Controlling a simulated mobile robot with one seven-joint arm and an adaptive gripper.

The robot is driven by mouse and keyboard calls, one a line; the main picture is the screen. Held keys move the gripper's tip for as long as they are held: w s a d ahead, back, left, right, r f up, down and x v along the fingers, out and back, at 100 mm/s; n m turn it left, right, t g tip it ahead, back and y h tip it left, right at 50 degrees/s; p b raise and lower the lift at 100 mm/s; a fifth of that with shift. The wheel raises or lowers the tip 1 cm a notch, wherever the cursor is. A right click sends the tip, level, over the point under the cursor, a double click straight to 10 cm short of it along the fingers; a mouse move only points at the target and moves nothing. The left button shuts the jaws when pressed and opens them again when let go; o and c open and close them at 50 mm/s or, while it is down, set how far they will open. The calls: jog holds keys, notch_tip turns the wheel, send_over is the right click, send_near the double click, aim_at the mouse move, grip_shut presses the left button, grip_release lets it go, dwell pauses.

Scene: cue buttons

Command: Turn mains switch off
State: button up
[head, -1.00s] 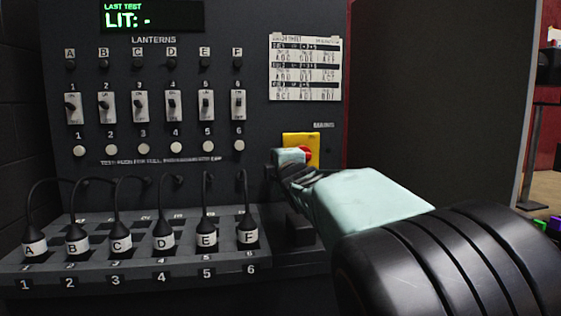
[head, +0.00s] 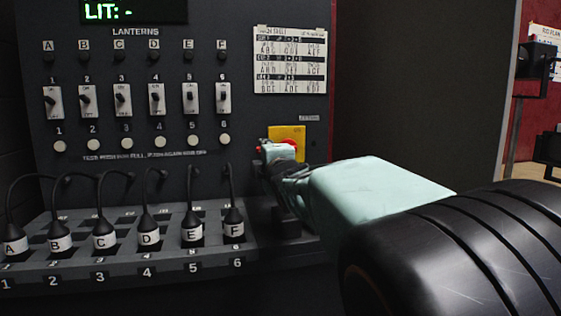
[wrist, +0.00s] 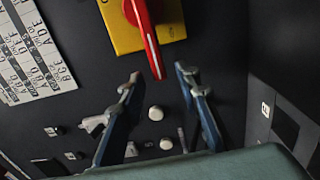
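The mains switch is a red rotary handle on a yellow plate (head: 284,131), on the dark panel right of the lantern switches. In the wrist view the yellow plate (wrist: 128,38) is at the top, and the red handle (wrist: 146,35) points down towards my fingers. In the head view that direction is to the left. My gripper (head: 273,152) is in front of the switch and hides much of the handle. In the wrist view my gripper (wrist: 158,78) is open, with the handle's tip appearing between its fingertips. Contact cannot be told.
Left of the switch are lantern switches (head: 122,99), round white buttons (head: 126,143) and a patch shelf (head: 25,268) with lettered plugs. A printed chart (head: 290,60) hangs above the switch. A dark wall (head: 420,90) stands at the right. The display (head: 134,11) reads "LIT: -".

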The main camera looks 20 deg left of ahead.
jog(key=v, duration=0.9)
